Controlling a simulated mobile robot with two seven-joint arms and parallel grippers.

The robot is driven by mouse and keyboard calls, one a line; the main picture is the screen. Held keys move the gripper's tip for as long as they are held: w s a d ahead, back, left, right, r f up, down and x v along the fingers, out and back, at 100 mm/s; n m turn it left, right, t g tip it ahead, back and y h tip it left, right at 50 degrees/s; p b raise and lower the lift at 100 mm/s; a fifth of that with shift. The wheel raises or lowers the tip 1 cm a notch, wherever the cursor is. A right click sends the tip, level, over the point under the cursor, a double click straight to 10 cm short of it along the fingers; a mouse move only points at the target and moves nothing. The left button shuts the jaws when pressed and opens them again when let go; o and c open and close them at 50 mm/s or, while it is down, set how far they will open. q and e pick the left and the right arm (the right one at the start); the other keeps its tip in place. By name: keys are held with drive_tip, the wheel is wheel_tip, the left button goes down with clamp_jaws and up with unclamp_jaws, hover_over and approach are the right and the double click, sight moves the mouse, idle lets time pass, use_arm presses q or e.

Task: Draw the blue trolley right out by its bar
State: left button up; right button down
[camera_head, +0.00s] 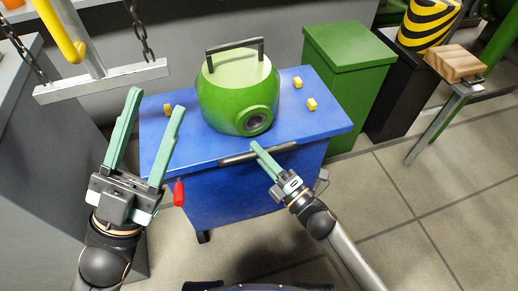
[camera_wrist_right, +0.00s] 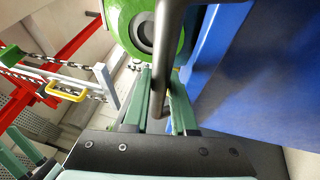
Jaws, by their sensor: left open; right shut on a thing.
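The blue trolley (camera_head: 200,153) stands in the middle of the head view, with a dark bar (camera_head: 237,157) along its near top edge. My right gripper (camera_head: 258,150) is at that bar, its fingers shut on it. In the right wrist view the bar (camera_wrist_right: 166,60) passes between the fingers (camera_wrist_right: 163,95). A green rounded casing (camera_head: 225,95) with a dark top handle and a round port sits on the trolley top. My left gripper (camera_head: 157,100) is open and empty, above the trolley's left side.
Several small yellow blocks (camera_head: 312,104) lie on the trolley top. A grey beam (camera_head: 100,82) hangs on chains at upper left. A green cabinet (camera_head: 347,80) stands behind right. A red handle (camera_head: 179,193) shows at the trolley's left front. Tiled floor (camera_head: 390,220) is clear at right.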

drive_tip(key=c, duration=0.7)
unclamp_jaws()
drive_tip(key=shift+w+a, duration=0.1)
drive_tip(key=shift+w, duration=0.15)
drive_tip(key=shift+c, duration=0.2)
use_arm(q)
drive_tip(key=shift+w+a, duration=0.15)
drive_tip(key=shift+w, duration=0.05)
drive_tip(key=shift+w+a+f+n+y+p, duration=0.15)
drive_tip(key=shift+w+f+n+y+p, duration=0.25)
drive_tip(key=shift+w+n+y+p, duration=0.5)
use_arm(e)
drive_tip(key=v, duration=1.2)
drive_tip(key=shift+s, duration=0.2)
use_arm(q)
drive_tip(key=shift+s+r, duration=0.1)
drive_tip(key=shift+s, duration=0.1)
use_arm(e)
drive_tip(key=shift+f, duration=0.1)
use_arm(q)
drive_tip(key=shift+r, duration=0.1)
